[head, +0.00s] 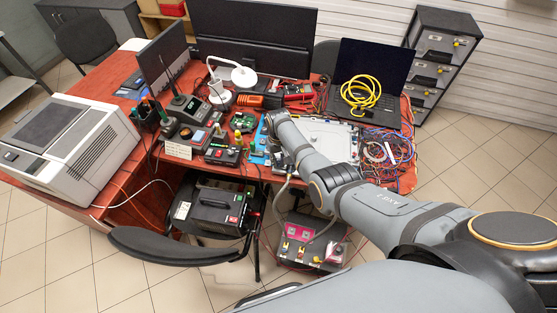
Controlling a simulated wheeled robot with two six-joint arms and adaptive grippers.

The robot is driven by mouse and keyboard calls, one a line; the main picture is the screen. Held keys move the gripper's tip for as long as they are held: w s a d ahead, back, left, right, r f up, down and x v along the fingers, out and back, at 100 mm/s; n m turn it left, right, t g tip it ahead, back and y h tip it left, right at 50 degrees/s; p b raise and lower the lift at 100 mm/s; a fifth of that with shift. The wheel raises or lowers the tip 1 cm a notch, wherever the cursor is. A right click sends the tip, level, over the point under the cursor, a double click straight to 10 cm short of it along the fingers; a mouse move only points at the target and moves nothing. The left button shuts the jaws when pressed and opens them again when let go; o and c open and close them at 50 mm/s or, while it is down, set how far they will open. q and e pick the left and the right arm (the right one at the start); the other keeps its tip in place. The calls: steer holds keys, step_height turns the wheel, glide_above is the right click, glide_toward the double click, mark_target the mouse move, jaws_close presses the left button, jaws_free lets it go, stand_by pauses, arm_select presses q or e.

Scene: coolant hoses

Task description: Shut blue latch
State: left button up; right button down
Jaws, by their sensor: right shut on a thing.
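My right arm reaches in from the lower right over the front of the red table. Its gripper (274,146) is at the front middle, beside the blue patch (259,139) and left of the pale flat plate (328,132). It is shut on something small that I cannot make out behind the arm. I cannot tell a blue latch apart here. A grey hose (281,193) hangs from the table's front edge near this gripper, down to a dark unit (311,244) with pink panels on the floor. My left gripper is not in view.
Tangled cables (385,152) and a laptop (370,75) with a yellow cable coil (361,92) lie to the right. Instruments, a white lamp (236,72) and monitors crowd the left and back. A black chair (180,245) stands in front.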

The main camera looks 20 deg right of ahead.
stand_by(0.3)
steer(key=c, duration=1.5)
jaws_free()
